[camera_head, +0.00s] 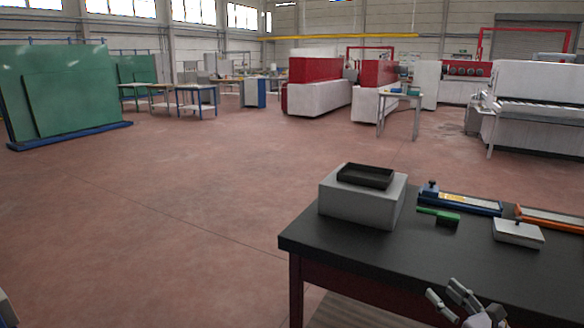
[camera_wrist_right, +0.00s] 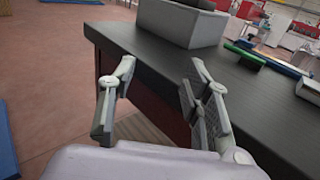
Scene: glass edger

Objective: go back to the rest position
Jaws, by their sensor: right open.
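My right gripper (camera_head: 458,300) shows at the bottom right of the head view, just in front of the near edge of the dark-topped table (camera_head: 335,245). In the right wrist view my right gripper (camera_wrist_right: 160,100) is open, its fingers apart with nothing between them. The table's edge and its red side show beyond the fingers. My left gripper is not in the head view.
On the table stand a light grey block (camera_head: 362,205) with a black tray (camera_head: 365,176) on top, a green-handled tool (camera_head: 438,215), a blue tool (camera_head: 460,203), an orange-edged tool (camera_head: 550,218) and a white block (camera_head: 518,233). Open floor (camera_head: 150,220) lies left.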

